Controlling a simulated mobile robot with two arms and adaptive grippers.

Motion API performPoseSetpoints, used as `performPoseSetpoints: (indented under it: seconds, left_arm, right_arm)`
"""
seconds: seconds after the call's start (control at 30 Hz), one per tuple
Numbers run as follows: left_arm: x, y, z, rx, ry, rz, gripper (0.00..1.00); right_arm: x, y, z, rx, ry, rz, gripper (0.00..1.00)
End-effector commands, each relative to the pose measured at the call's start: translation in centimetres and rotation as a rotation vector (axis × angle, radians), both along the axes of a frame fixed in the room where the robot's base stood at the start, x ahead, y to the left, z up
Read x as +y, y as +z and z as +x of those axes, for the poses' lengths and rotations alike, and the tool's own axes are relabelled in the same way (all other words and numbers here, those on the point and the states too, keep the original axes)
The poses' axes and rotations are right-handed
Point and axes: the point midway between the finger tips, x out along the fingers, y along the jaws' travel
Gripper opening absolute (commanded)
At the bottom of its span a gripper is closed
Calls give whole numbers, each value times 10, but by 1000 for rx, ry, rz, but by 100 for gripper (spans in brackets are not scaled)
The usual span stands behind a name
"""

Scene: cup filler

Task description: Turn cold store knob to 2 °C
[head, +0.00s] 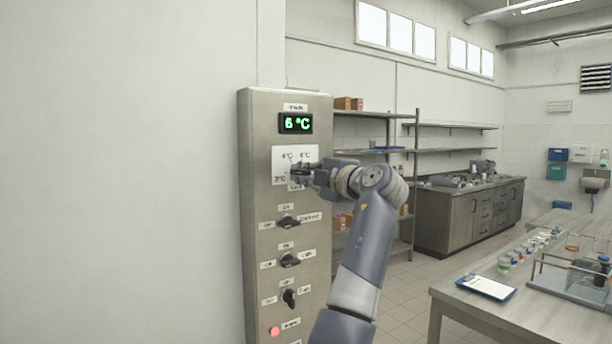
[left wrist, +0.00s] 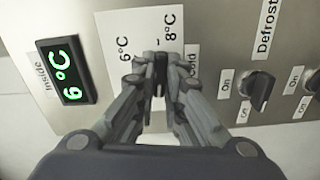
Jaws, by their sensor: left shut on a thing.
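The steel control panel (head: 262,200) stands against the wall, with a green display (head: 296,123) reading 6 °C; the display also shows in the left wrist view (left wrist: 67,70). Below it is a white scale plate (head: 281,156) with small temperature labels. In the left wrist view, 6°C and 8°C can be read on the plate (left wrist: 108,28). My left gripper (head: 295,171) is at this plate, its fingers shut on the dark cold store knob (left wrist: 160,70). The fingers hide most of the knob, so its pointer direction cannot be told. My right gripper is not in view.
Below on the panel are several black switches, including the defrost switch (head: 288,222), and a red lamp (head: 274,331). Shelves (head: 385,150) stand behind the panel. A bench (head: 465,318) with a clipboard and small jars is at the right. Open floor lies between.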

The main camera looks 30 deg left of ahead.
Motion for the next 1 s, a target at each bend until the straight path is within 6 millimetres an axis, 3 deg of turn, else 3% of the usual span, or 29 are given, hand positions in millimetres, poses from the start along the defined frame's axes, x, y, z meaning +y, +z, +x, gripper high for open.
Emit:
performPoseSetpoints:
  seconds: [0.3,0.87,0.9,0.97,1.0]
  left_arm:
    - [1,5,-1,-126,-2,-40,0]
    - [1,6,-1,-154,-2,-52,0]
    - [1,6,-1,-155,-2,-52,17]
    - [1,6,-1,-154,-1,-53,30]
    - [1,5,-1,-153,-1,-52,30]
  right_arm:
    - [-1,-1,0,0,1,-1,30]
    - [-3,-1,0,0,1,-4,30]
    - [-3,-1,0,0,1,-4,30]
    - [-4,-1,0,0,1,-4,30]
    - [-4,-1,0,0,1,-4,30]
